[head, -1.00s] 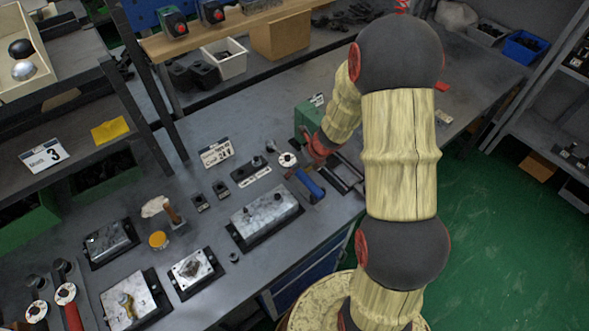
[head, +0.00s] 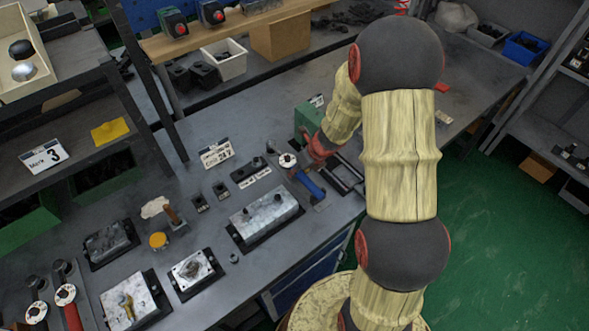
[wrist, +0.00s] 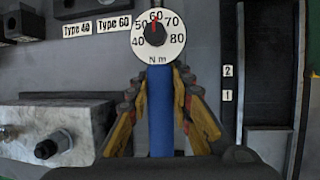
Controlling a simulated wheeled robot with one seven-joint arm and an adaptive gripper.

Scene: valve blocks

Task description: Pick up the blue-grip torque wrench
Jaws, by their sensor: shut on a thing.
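The blue-grip torque wrench (head: 308,183) is at the right part of the bench, its white dial toward the back and its blue handle toward the front edge. In the wrist view the blue grip (wrist: 160,110) runs up the middle, below the round dial marked N m (wrist: 157,33). My gripper (wrist: 160,78) has its two fingers closed on either side of the blue grip, just below the dial. In the head view my gripper (head: 313,164) is partly hidden by my own arm. I cannot tell clearly whether the wrench is clear of the bench.
A grey metal valve block (head: 265,214) stands left of the wrench. A dark frame or tray (head: 347,176) lies to the right. A green box (head: 308,118) is behind. A red-handled wrench (head: 72,314) lies at the far left.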

